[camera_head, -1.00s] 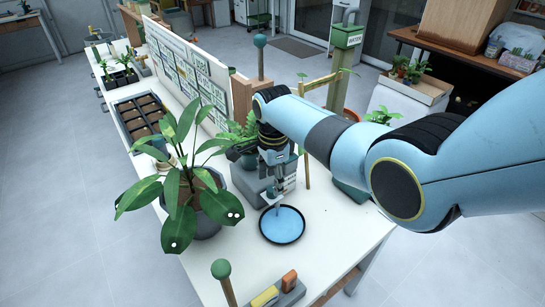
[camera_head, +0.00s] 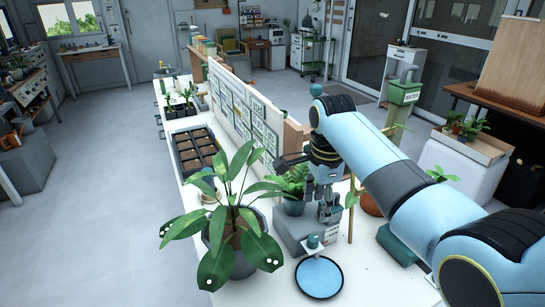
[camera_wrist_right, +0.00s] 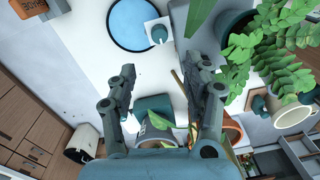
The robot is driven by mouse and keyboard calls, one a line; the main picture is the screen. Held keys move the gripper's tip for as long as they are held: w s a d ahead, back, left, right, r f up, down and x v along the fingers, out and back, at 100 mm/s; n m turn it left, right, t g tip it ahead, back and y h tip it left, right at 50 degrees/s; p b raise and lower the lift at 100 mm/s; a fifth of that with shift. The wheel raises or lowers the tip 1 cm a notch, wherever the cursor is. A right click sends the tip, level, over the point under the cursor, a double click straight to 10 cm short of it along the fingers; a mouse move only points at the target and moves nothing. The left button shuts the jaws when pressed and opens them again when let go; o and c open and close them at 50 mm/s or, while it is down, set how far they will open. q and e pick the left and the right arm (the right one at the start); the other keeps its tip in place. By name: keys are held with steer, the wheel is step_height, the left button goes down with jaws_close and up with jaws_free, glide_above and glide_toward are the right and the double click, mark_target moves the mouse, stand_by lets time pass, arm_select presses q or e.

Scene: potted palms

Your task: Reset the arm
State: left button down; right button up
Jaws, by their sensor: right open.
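My right arm comes in from the right. Its gripper (camera_head: 327,214) hangs open and empty above the white bench, just behind a round blue dish (camera_head: 319,278) with a dark rim. In the wrist view its two fingers (camera_wrist_right: 160,72) are spread, with nothing held between them. The blue dish (camera_wrist_right: 138,20) lies beyond the fingertips there. A small teal-topped piece on a white square (camera_wrist_right: 159,33) sits beside or over the dish's edge; it also shows in the head view (camera_head: 313,243). My left gripper is not in view.
A large leafy plant in a dark pot (camera_head: 236,250) stands left of the dish. A fern (camera_head: 291,183) and a grey block (camera_head: 297,232) are close to the gripper. A seedling tray (camera_head: 198,150) and card-covered board (camera_head: 243,112) are farther back. Floor at left is clear.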

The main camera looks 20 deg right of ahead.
steer(key=s+d+f+n+t, duration=0.1)
steer(key=s+d+f+n, duration=0.1)
steer(key=s+n, duration=0.8)
steer(key=s+r+n+t, duration=0.1)
steer(key=s+r+n, duration=0.35)
steer(key=s, duration=0.55)
steer(key=s+r+n+t, duration=0.1)
steer(key=s+r+n, duration=0.35)
steer(key=s, duration=0.45)
steer(key=s+d+f+g+h+b, duration=0.15)
steer(key=f+b, duration=0.55)
steer(key=f, duration=1.4)
steer(key=s+d+f+y+b, duration=0.15)
steer(key=f+b, duration=0.55)
steer(key=f, duration=1.5)
steer(key=s+f+b, duration=0.8)
steer(key=s+f, duration=1)
steer(key=f, duration=0.4)
steer(key=shift+f+g+h, duration=0.15)
steer(key=shift+g+h, duration=0.25)
steer(key=shift+g, duration=0.05)
